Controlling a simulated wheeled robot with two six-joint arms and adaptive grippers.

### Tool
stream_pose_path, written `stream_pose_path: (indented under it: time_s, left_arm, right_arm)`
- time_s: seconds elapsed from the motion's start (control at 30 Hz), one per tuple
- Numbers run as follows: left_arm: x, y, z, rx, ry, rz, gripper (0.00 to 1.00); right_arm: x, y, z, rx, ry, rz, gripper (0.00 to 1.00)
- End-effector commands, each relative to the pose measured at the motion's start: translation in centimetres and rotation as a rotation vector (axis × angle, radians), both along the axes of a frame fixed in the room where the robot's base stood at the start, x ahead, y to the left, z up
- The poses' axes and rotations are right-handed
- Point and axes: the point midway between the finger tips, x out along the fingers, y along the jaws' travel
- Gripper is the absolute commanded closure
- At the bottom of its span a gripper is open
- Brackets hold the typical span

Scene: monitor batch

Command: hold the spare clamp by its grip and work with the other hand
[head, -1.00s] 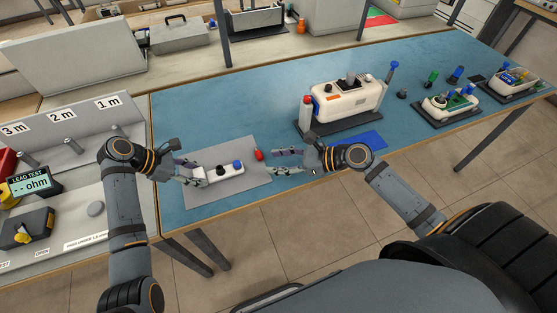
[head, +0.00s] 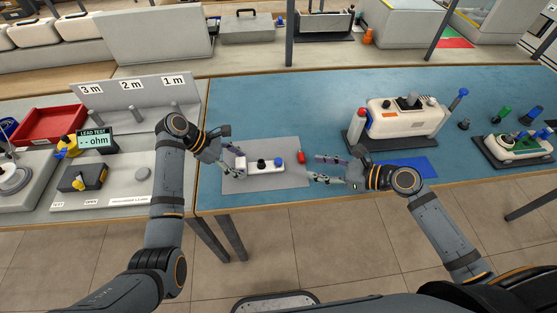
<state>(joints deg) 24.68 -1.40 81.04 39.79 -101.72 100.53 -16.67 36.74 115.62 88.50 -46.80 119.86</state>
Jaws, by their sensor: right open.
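A small white block with a black knob and a blue knob (head: 265,167) lies on a grey mat (head: 290,181). I cannot tell whether it is the spare clamp. My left gripper (head: 236,163) is at the block's left end; whether its fingers close on it is too small to tell. A small red piece (head: 301,157) lies at the mat's right edge. My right gripper (head: 316,168) is open and empty, its fingertips pointing left, just right of the red piece and apart from the block.
A white monitor unit (head: 405,118) with a red post stands on a dark base behind my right gripper, beside a blue pad (head: 415,167). A meter reading "-- ohm" (head: 93,140) and a red tray (head: 50,125) are at left. The blue table (head: 280,100) is clear behind the mat.

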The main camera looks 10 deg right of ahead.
Motion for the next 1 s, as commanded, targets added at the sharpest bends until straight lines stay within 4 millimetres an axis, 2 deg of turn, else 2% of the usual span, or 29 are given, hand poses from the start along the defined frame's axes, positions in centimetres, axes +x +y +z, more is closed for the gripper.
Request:
stream_pose_path:
  time_s: [0.33, 0.73, 0.83, 1.0]
  left_arm:
    - [0.0, 0.5, 0.6, 0.0, -0.001, 0.001, 0.32]
    - [0.0, 6.3, 7.4, 0.003, -0.002, 0.001, 0.32]
    - [0.1, 7.2, 8.5, 0.002, -0.002, 0.001, 0.32]
    - [0.0, 7.7, 9.2, 0.0, 0.001, -0.001, 0.32]
  right_arm:
    - [0.0, 0.0, 0.0, 0.0, 0.0, 0.0, 0.54]
    - [0.0, 0.0, 0.0, 0.0, 0.0, 0.0, 0.54]
    - [0.0, 0.0, 0.0, 0.0, 0.0, 0.0, 0.54]
    - [0.0, 0.0, 0.0, 0.0, 0.0, 0.0, 0.54]
